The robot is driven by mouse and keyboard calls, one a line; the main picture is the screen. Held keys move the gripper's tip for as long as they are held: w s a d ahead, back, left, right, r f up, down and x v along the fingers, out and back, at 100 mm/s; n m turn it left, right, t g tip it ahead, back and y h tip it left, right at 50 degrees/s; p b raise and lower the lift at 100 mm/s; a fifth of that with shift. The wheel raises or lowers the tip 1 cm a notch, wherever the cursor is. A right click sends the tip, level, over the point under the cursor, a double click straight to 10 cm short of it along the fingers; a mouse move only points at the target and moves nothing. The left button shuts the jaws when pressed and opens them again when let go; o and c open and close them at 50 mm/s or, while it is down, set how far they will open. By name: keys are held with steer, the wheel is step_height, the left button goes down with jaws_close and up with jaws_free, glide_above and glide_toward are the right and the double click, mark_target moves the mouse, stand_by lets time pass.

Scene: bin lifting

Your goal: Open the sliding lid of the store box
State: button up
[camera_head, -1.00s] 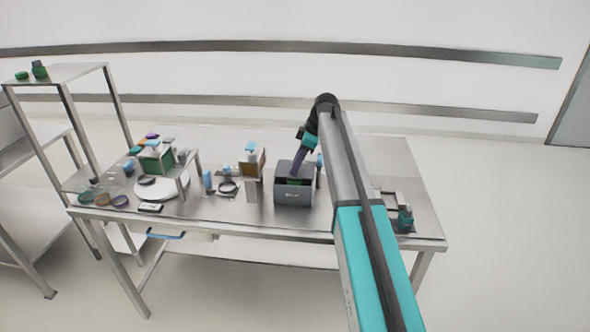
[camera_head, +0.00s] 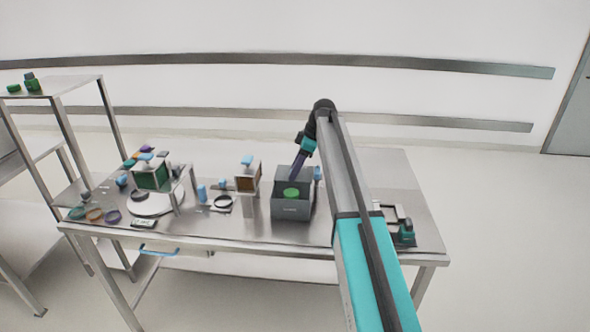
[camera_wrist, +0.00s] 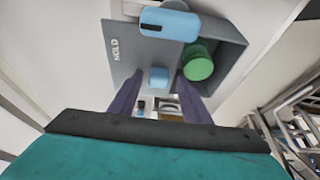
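The store box (camera_head: 291,211) is dark grey and stands on the table. It is open at the top, and a green round-topped thing (camera_head: 291,192) shows inside; it also shows in the wrist view (camera_wrist: 198,64). In the wrist view a flat grey panel with lettering, seemingly the lid (camera_wrist: 122,60), lies beside the opening and bears a light blue knob (camera_wrist: 159,77). My gripper (camera_wrist: 160,80) has its purple fingers apart, one on each side of this knob. I cannot tell if they touch it. A larger light blue block (camera_wrist: 170,24) lies beyond.
Left of the box is a brown-faced stand (camera_head: 247,178) with a blue top. Further left is a white round plate (camera_head: 155,203) with a green box (camera_head: 152,174) near it. A small teal-black item (camera_head: 406,233) is at the right.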

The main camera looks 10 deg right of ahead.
steer(key=shift+d+r, duration=0.1)
steer(key=shift+r, duration=0.05)
steer(key=b+v, duration=0.3)
steer(key=v, duration=1)
steer(key=shift+r, duration=0.25)
steer(key=shift+d+r, duration=0.1)
steer(key=shift+d, duration=0.05)
